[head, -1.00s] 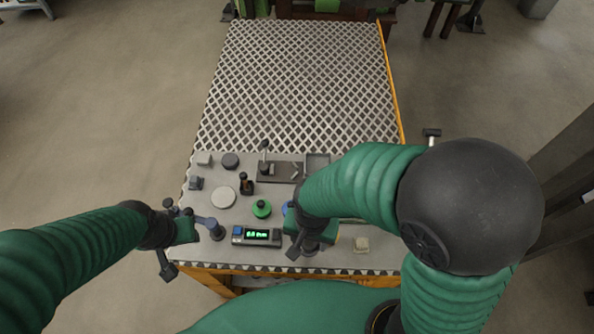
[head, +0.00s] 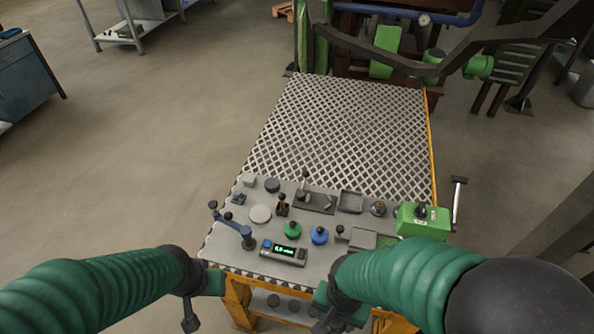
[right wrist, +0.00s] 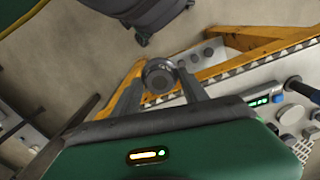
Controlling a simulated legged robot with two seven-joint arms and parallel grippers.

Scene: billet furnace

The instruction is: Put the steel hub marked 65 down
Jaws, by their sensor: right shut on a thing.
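My right gripper (right wrist: 160,88) is shut on a round grey steel hub (right wrist: 159,75) in the right wrist view. Its marking is not legible. The hub is held in front of the bench's front edge, apart from the bench top. In the head view my right gripper (head: 330,318) is low at the front edge, and the hub cannot be made out there. My left gripper (head: 191,312) hangs left of the bench's front corner, with nothing visible in it; its jaw opening is unclear.
The bench top (head: 235,256) carries a green-lit display (head: 284,251), a green knob piece (head: 292,230), a blue one (head: 319,235), a pale disc (head: 260,214) and a green box (head: 423,221). A lower shelf holds dark round pieces (head: 273,300). The grating (head: 345,130) behind is clear.

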